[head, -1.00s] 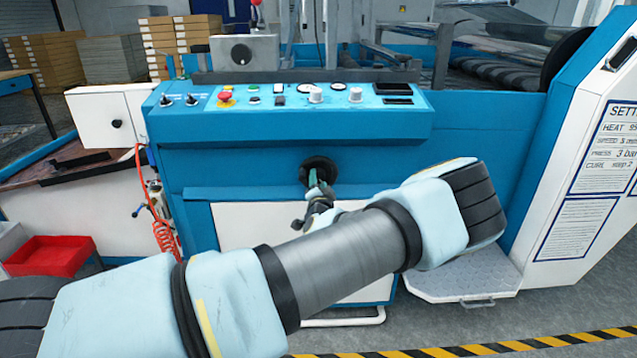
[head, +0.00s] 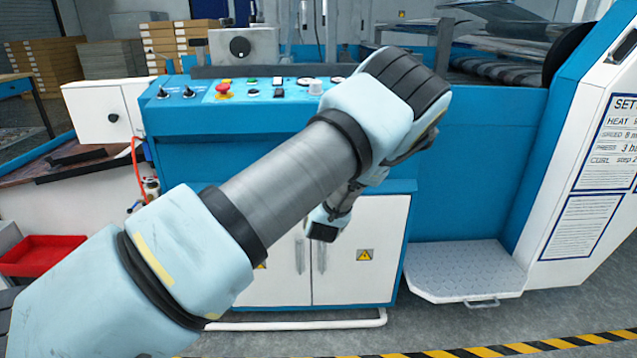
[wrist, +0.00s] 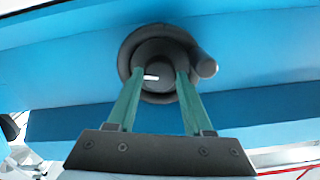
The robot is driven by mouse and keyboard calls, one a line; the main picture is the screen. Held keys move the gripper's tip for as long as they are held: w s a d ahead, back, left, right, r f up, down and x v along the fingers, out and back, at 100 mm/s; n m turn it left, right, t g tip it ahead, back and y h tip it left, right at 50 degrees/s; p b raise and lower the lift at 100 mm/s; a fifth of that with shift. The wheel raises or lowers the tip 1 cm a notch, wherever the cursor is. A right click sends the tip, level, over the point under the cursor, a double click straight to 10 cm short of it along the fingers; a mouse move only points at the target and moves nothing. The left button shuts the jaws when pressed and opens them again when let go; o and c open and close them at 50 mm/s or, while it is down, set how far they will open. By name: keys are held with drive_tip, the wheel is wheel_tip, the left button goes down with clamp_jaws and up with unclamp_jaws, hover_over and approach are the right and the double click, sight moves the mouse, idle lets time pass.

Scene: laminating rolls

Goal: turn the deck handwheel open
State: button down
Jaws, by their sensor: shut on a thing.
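The deck handwheel (wrist: 133,45) is a dark round wheel on the blue machine front, with a side knob (wrist: 207,68) at its right and a white mark on its hub. It fills the upper middle of the wrist view. My gripper (wrist: 160,76) has two green fingers, one on each side of the hub, and is shut on the handwheel. In the head view my arm covers the handwheel and the fingertips; only part of the wrist shows below the elbow link.
The control panel (head: 222,93) with knobs and a red button lies above the wheel, partly behind my arm. White cabinet doors (head: 365,225) are below. A metal step plate (head: 465,268) stands at the right. A red bin (head: 42,255) is at the far left.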

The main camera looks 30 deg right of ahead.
drive_tip(key=n+b, duration=1.8)
drive_tip(key=shift+s+d+f+b, duration=0.1)
drive_tip(key=shift+b, duration=0.25)
drive_tip(key=shift+c, duration=1.5)
unclamp_jaws()
drive_tip(key=v, duration=1)
drive_tip(key=shift+s+p, duration=0.35)
drive_tip(key=shift+w+a, duration=0.1)
drive_tip(key=shift+a, duration=0.15)
